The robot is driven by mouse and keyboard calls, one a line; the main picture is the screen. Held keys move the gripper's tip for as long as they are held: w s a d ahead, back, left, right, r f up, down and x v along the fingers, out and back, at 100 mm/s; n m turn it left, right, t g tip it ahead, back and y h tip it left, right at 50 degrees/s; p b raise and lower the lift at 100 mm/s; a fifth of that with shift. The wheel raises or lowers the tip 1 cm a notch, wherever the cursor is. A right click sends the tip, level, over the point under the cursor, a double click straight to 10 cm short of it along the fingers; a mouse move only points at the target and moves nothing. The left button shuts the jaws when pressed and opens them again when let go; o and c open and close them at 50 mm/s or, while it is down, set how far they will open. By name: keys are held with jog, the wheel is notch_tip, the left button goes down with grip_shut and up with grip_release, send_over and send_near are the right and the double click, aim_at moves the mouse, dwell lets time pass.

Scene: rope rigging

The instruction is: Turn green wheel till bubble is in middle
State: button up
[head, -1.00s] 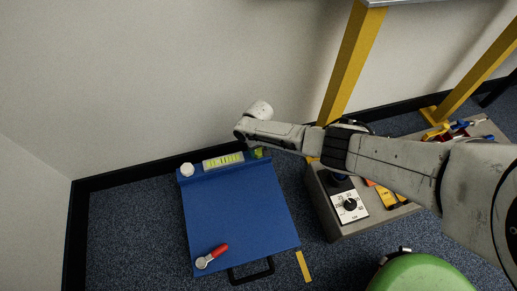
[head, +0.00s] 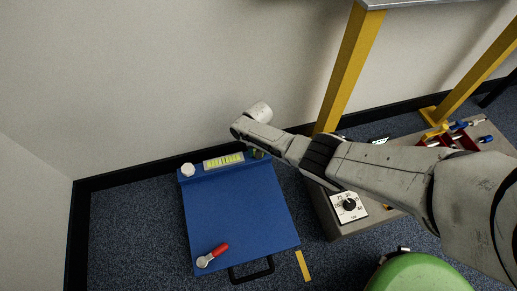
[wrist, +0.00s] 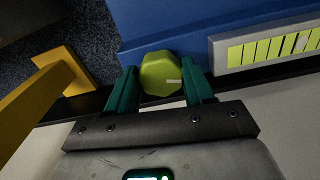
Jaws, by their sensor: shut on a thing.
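The yellow-green wheel (wrist: 158,72) stands between the two teal fingers of my gripper (wrist: 162,88) in the wrist view. The gripper is shut on it, and a pale mark shows on the wheel's edge near the right finger. In the head view the wheel is mostly hidden behind my arm at the blue board's top right corner. The level vial (head: 223,161) is a bright yellow-green strip with dark lines, left of the wheel. In the wrist view part of the vial (wrist: 270,48) shows, with a pale spot, perhaps the bubble (wrist: 302,42); its far end is cut off.
The blue board (head: 240,215) lies on the carpet, with a white knob (head: 187,170) and a red-handled lever (head: 213,255). A yellow post (head: 350,65) rises behind my arm.

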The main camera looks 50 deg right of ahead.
jog(key=m, duration=0.3)
jog(key=shift+a+m, duration=0.1)
jog(key=shift+m, duration=0.3)
jog(key=shift+w+m, duration=0.1)
jog(key=shift+m, duration=2.2)
jog(key=o, duration=1)
jog(key=shift+o, duration=0.2)
notch_tip(320, 180, up, 11)
jog(key=p, duration=0.7)
jog(key=shift+f, duration=0.1)
